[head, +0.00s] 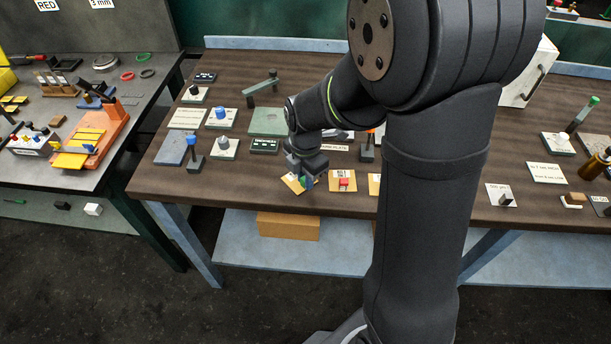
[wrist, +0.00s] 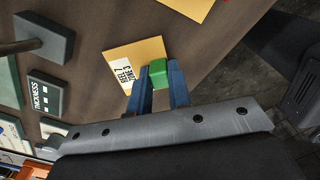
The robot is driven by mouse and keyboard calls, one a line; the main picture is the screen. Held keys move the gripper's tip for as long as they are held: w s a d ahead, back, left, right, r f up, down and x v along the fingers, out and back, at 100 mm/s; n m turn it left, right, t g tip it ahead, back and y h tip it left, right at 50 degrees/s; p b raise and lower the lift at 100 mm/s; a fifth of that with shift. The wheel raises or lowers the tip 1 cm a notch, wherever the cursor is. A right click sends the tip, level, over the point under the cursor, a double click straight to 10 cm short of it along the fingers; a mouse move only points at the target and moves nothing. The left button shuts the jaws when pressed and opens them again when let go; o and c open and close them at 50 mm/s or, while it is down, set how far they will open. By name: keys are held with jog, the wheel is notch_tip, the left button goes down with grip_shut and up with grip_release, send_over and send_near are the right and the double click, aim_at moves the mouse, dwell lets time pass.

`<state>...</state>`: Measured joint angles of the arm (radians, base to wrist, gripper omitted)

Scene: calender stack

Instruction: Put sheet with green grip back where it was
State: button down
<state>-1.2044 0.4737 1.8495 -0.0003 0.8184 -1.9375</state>
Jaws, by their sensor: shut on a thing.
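The sheet with green grip (head: 292,183) is a yellow-orange card near the table's front edge in the head view, below my gripper (head: 306,181). In the wrist view the sheet (wrist: 148,48) carries a white label reading "REEL 7 ZONE 3". Its green grip (wrist: 159,75) is between the blue fingers of my gripper (wrist: 158,80), which are shut on it. I cannot tell whether the sheet touches the table or is slightly above it. My fingers hide part of the sheet.
A similar sheet with a red grip (head: 343,180) lies just right on the dark wooden table (head: 240,187). Another card (head: 374,184) is partly behind my arm. To the left, a post with a blue top (head: 193,152) stands beside a grey-blue plate (head: 172,150). The front edge is close.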

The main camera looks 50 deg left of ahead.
jog(key=shift+f, duration=0.1)
jog(key=c, duration=1.3)
grip_release()
jog(key=shift+c, duration=0.2)
notch_tip(320, 180, up, 12)
jog(key=shift+r, duration=0.2)
jog(key=shift+f, duration=0.1)
notch_tip(320, 180, down, 12)
jog(key=shift+f, duration=0.25)
notch_tip(320, 180, up, 3)
jog(key=shift+f, duration=0.1)
jog(key=shift+r, duration=0.3)
